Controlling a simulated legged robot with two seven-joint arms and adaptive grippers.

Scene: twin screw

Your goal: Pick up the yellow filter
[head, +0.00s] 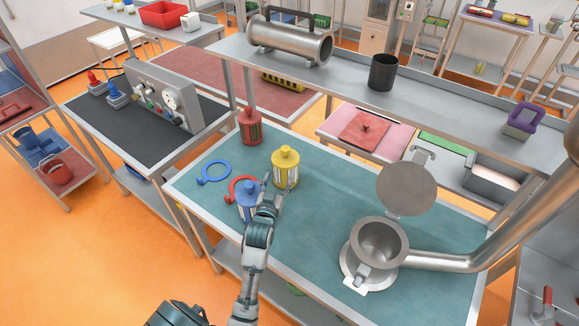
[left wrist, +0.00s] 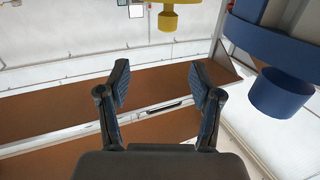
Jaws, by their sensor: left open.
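The yellow filter (head: 286,165), with a pale ribbed body and yellow cap and base, stands upright on the teal table (head: 325,225). My left gripper (head: 272,188) is close in front of it, to the right of the blue filter (head: 248,208). In the left wrist view my left gripper (left wrist: 160,88) is open, with nothing between its fingers. There a yellow part (left wrist: 168,18) shows at the top edge, beyond the fingertips, and a blue part (left wrist: 280,92) is at the right. My arm hides part of the blue filter. My right gripper is not in view.
A red filter (head: 250,127) stands behind the blue one. A blue ring (head: 215,174) and a partly hidden red ring (head: 236,183) lie nearby. A metal vessel (head: 379,246) with a raised lid (head: 406,188) stands at the right. A raised shelf (head: 345,82) runs behind.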

